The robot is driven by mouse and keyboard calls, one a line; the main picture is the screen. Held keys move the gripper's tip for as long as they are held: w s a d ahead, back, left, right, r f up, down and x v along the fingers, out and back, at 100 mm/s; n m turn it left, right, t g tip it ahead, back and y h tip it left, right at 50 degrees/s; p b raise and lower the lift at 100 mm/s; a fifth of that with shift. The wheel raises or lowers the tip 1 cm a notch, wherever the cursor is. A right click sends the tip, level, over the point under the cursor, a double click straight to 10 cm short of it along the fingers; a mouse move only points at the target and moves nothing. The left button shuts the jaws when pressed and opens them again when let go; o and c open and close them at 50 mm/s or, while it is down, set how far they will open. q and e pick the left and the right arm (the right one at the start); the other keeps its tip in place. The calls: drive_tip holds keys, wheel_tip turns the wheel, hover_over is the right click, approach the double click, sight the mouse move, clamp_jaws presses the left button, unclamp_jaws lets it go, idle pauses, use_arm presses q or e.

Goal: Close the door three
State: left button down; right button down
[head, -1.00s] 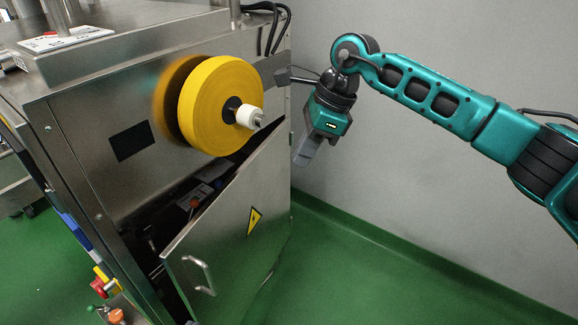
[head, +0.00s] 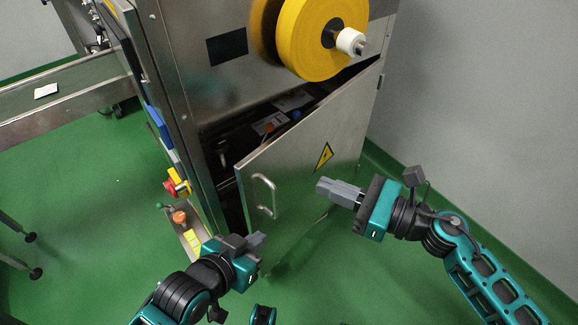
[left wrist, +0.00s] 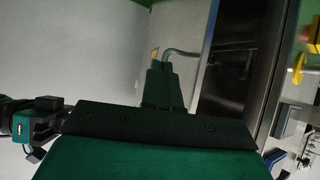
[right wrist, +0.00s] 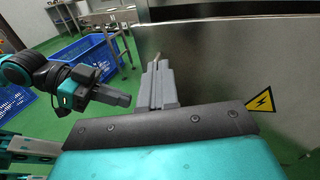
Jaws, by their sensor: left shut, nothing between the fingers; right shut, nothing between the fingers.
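The steel cabinet door (head: 300,165) stands partly open, with a dark gap along its top and left edge. It has a curved handle (head: 263,194) near its left edge and a yellow warning triangle (head: 323,157). My left gripper (head: 258,241) is shut and empty, below the handle and apart from it. In the left wrist view the handle (left wrist: 181,53) shows just beyond the fingers. My right gripper (head: 325,187) is shut and empty, in front of the door's right part. The right wrist view shows the door panel (right wrist: 215,60) close beyond the fingers; contact cannot be told.
A yellow roll (head: 315,35) sticks out from the machine above the door. A red emergency button (head: 172,186) and an orange knob (head: 179,217) sit left of the door. A wall (head: 480,110) stands at the right. The green floor in front is clear.

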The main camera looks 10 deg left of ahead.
sight(274, 159)
drive_tip(key=w+a+f+m+t, duration=0.1)
drive_tip(key=a, duration=0.2)
drive_tip(key=w+a+m+t, duration=0.1)
drive_tip(key=w+a, duration=0.1)
drive_tip(key=a, duration=0.1)
drive_tip(key=w+a+f+m+t+h+b, duration=0.1)
drive_tip(key=a, duration=0.2)
drive_tip(key=shift+w+f+t, duration=0.3)
drive_tip(key=shift+w+f, duration=0.05)
drive_tip(key=shift+w, duration=0.05)
drive_tip(key=shift+w+a, duration=0.25)
drive_tip(key=shift+a, duration=0.15)
use_arm(q)
drive_tip(key=shift+d+f, duration=0.15)
drive_tip(key=shift+f, duration=0.3)
drive_tip(key=shift+w, duration=0.1)
use_arm(e)
drive_tip(key=shift+a, duration=0.1)
